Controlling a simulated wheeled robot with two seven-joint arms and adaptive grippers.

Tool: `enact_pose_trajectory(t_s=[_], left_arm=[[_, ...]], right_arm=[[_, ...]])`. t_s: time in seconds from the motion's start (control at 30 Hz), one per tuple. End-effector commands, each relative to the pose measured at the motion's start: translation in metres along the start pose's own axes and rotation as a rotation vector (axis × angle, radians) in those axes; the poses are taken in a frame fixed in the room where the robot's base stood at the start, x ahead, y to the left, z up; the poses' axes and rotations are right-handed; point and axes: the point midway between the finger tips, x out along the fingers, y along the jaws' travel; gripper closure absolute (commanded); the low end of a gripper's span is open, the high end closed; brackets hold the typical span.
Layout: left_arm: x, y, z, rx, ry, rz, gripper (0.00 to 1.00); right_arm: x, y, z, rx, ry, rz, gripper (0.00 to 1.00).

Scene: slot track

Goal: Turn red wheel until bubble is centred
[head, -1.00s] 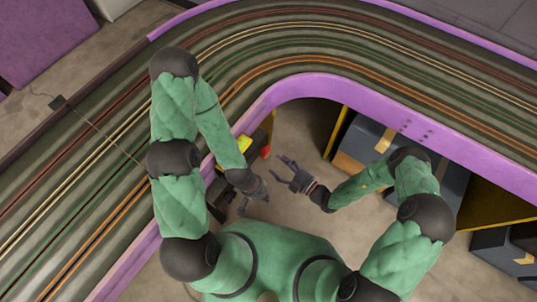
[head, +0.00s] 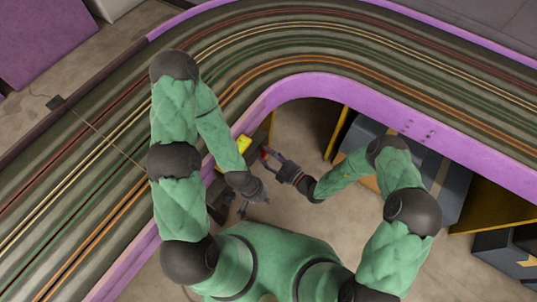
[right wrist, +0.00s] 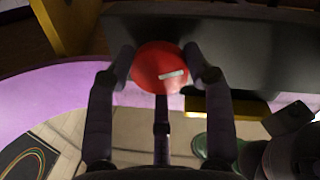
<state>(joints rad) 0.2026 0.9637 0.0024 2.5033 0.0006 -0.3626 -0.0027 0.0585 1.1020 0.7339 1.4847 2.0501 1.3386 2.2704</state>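The red wheel (right wrist: 158,67) has a white mark and sits between my right fingers in the right wrist view. In the head view the wheel (head: 265,154) is small and partly covered. My right gripper (head: 271,157) is at the wheel, with its fingertips (right wrist: 160,68) on either side of it. Whether they press on the rim I cannot tell. I cannot make out a bubble. My left gripper (head: 255,206) hangs below the wheel, fingers spread and empty.
The slot track (head: 300,50) curves past with a purple border (head: 390,92). A dark box-like part (right wrist: 225,50) lies behind the wheel. Dark blue boxes (head: 445,185) stand under the track at the right. Bare floor (head: 295,130) lies near my grippers.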

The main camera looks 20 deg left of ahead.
Motion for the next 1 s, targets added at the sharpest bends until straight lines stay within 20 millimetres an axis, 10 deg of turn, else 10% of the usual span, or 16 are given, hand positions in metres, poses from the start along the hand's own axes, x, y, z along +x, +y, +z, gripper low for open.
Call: enact_pose_trajectory(t_s=[0.7,0.73,0.77,1.0], left_arm=[[-0.0049,0.0017,0.0002,0.000,0.000,0.000,1.00],[-0.0049,0.0017,0.0002,0.000,0.000,0.000,1.00],[-0.0049,0.0017,0.0002,0.000,0.000,0.000,1.00],[-0.0049,0.0017,0.0002,0.000,0.000,0.000,1.00]], right_arm=[[-0.0001,-0.0004,-0.0001,-0.102,0.011,0.005,0.81],[-0.0001,-0.0004,-0.0001,-0.102,0.011,0.005,0.40],[-0.0001,-0.0005,-0.0001,-0.102,0.011,0.005,0.31],[-0.0001,-0.0004,0.0000,-0.101,0.011,0.005,0.25]])
